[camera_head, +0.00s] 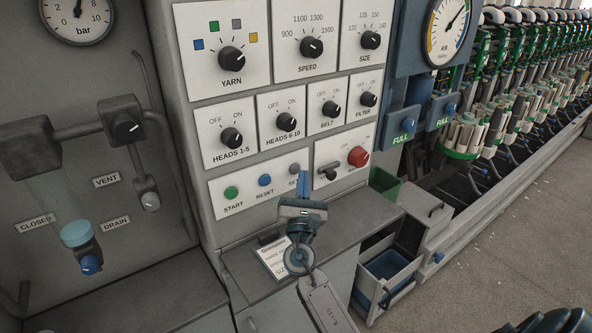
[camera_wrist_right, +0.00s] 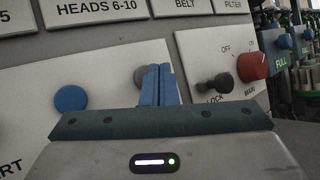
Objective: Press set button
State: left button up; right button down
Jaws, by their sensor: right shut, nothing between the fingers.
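The set button is a small grey button (camera_head: 294,169) on the white lower panel, right of the blue reset button (camera_head: 265,181). Its label is partly hidden by my right gripper. My right gripper (camera_head: 303,174) is shut and empty, its blue fingertips in front of the panel just right of and below the grey button. In the right wrist view the grey button (camera_wrist_right: 143,73) shows behind and left of the shut fingers (camera_wrist_right: 159,68), partly covered. I cannot tell whether the fingertips touch the panel.
A green start button (camera_head: 231,193) is at the panel's left. To the right are a black lock knob (camera_head: 329,173) and a red main switch (camera_head: 358,156). Knob rows sit above. A grey ledge (camera_head: 345,223) with a paper sheet (camera_head: 272,257) juts out below, beside an open drawer (camera_head: 386,266).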

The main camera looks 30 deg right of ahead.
jog(key=shift+w, duration=0.1)
jog(key=shift+w, duration=0.35)
jog(key=shift+w+a+b, duration=0.1)
jog(key=shift+w+b, duration=0.25)
jog(key=shift+w, duration=0.05)
dwell(0.6)
jog(key=shift+s, duration=0.85)
jog(key=shift+s, duration=0.1)
jog(key=s, duration=0.4)
jog(key=shift+s+d+p, duration=0.3)
jog(key=shift+s+p, duration=0.1)
dwell(0.5)
